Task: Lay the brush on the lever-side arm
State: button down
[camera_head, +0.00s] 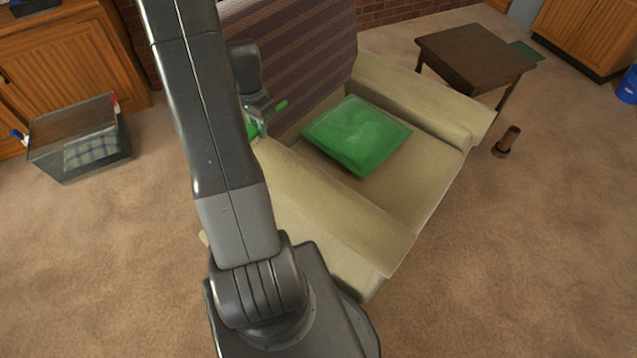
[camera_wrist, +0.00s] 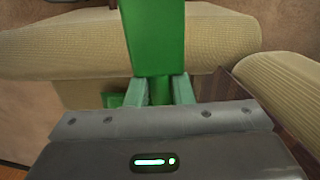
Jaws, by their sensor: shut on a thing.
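The brush is green; its ends show beside my arm in the head view (camera_head: 281,105), and a broad green part of it (camera_wrist: 155,38) rises in the wrist view. My gripper (camera_wrist: 159,90) is shut on its narrower part, with a finger on each side. The chair's far arm (camera_head: 420,100) lies across the seat. A small pale piece (camera_head: 203,238) sticks out beside the near arm; I cannot tell if it is the lever.
A green cushion (camera_head: 357,134) lies on the seat before the striped backrest (camera_head: 300,60). A dark side table (camera_head: 475,57) and a brown cylinder (camera_head: 508,141) stand right of the chair. A clear bin (camera_head: 78,140) with a checked cloth stands left. Carpet around is open.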

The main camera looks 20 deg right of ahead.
jog(key=s+d+f+m+b, duration=0.3)
jog(key=s+d+m, duration=0.3)
jog(key=m, duration=0.4)
jog(key=m+b, duration=0.2)
jog(key=m, duration=0.6)
send_near(316, 180)
jog(key=shift+m, duration=0.3)
notch_tip(316, 180, down, 6)
jog(key=shift+f, duration=0.1)
jog(key=shift+f+b, duration=0.25)
jog(key=shift+b, duration=0.25)
jog(key=c, duration=1.3)
grip_release()
jog(key=shift+r, duration=0.1)
notch_tip(316, 180, up, 12)
jog(key=shift+r+p, duration=0.25)
jog(key=shift+p, duration=0.65)
